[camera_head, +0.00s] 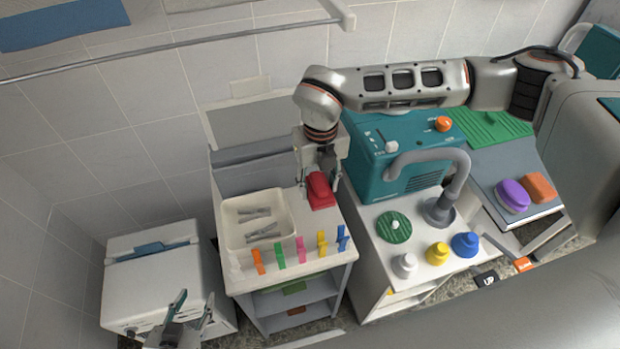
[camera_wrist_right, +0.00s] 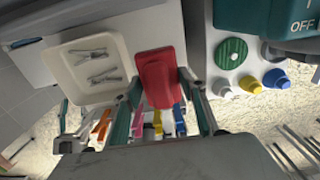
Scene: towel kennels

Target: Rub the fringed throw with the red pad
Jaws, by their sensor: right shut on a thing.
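The red pad (camera_head: 320,189) is at the back right of the white cart top, beside the cream tray. My right gripper (camera_head: 321,180) reaches down over it and is shut on it. In the right wrist view the red pad (camera_wrist_right: 157,78) sits between the two fingers of this gripper (camera_wrist_right: 160,90). I cannot tell whether the pad touches the cart top. My left gripper (camera_head: 196,301) is low at the left, in front of the white box, with its fingers apart and nothing between them. I cannot make out a fringed throw in either view.
A cream tray (camera_head: 230,221) holds grey clips, with several coloured clips along the cart's front edge. To the right are a teal machine (camera_head: 394,163), a bent grey pipe (camera_head: 461,168) and coloured caps. Purple (camera_head: 511,195) and orange (camera_head: 539,187) pads lie further right.

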